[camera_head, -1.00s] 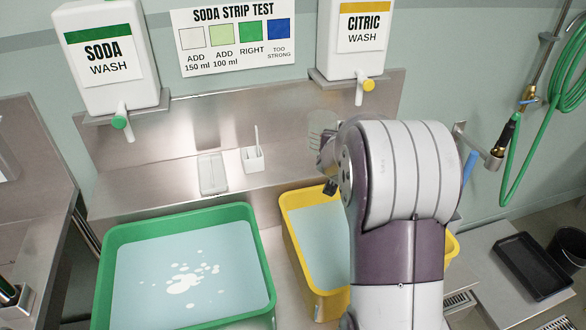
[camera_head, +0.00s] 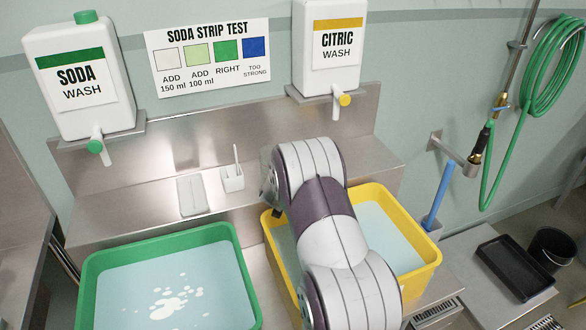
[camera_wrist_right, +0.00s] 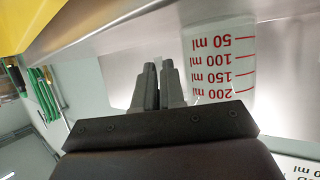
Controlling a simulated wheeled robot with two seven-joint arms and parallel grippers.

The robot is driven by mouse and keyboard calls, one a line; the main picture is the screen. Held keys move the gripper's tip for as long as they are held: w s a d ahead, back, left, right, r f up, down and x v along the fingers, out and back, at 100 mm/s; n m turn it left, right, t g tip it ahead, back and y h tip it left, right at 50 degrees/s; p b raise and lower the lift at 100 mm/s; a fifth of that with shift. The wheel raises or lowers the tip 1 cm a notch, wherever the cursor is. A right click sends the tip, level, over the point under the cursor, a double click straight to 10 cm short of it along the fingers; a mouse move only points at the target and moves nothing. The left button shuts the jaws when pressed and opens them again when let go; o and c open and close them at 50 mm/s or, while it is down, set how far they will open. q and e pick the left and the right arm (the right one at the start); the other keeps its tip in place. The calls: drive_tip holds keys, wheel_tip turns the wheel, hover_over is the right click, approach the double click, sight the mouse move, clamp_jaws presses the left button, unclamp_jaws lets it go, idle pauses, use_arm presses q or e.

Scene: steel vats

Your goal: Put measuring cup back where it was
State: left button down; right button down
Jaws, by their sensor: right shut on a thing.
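The measuring cup (camera_wrist_right: 222,60) is clear with red markings from 50 to 200 ml. It appears in the right wrist view beside my gripper's fingers, in front of the steel surface. My right gripper (camera_wrist_right: 158,75) is shut on it; the exact contact on the cup is hard to see. In the head view my right arm reaches over the yellow tub (camera_head: 424,262) toward the steel ledge, and its wrist hides the gripper and most or all of the cup. My left gripper is not in view.
A flat grey tray (camera_head: 192,195) and a small white holder (camera_head: 232,180) with a stick stand on the ledge left of my arm. The green tub (camera_head: 88,290) holds liquid with white foam. Soda (camera_head: 78,85) and citric (camera_head: 330,45) jugs with taps hang above.

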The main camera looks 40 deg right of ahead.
drive_tip(key=shift+s+f, duration=0.1)
drive_tip(key=shift+f, duration=0.05)
drive_tip(key=c, duration=1.2)
unclamp_jaws()
drive_tip(key=shift+a+r, duration=0.1)
drive_tip(key=shift+r, duration=0.25)
drive_tip(key=v, duration=1.2)
drive_tip(key=s+a+f+n+y, duration=0.1)
drive_tip(key=a+f+n+y, duration=0.1)
drive_tip(key=a+y, duration=0.3)
drive_tip(key=a+f+n+y, duration=0.2)
drive_tip(key=a+n, duration=0.1)
drive_tip(key=a, duration=0.5)
drive_tip(key=s+a+f+n+g+y, duration=0.1)
drive_tip(key=s+a+g, duration=0.1)
drive_tip(key=s, duration=0.4)
drive_tip(key=s+a+f+n+g+y, duration=0.1)
drive_tip(key=s+a+n+g, duration=0.1)
drive_tip(key=s, duration=0.4)
drive_tip(key=s+a+f+n+g+y, duration=0.1)
drive_tip(key=s+a+g, duration=0.2)
drive_tip(key=s, duration=0.3)
drive_tip(key=shift+a+f+n+g, duration=0.15)
drive_tip(key=shift+a+n+g, duration=0.2)
drive_tip(key=shift+a, duration=0.35)
drive_tip(key=shift+w, duration=0.2)
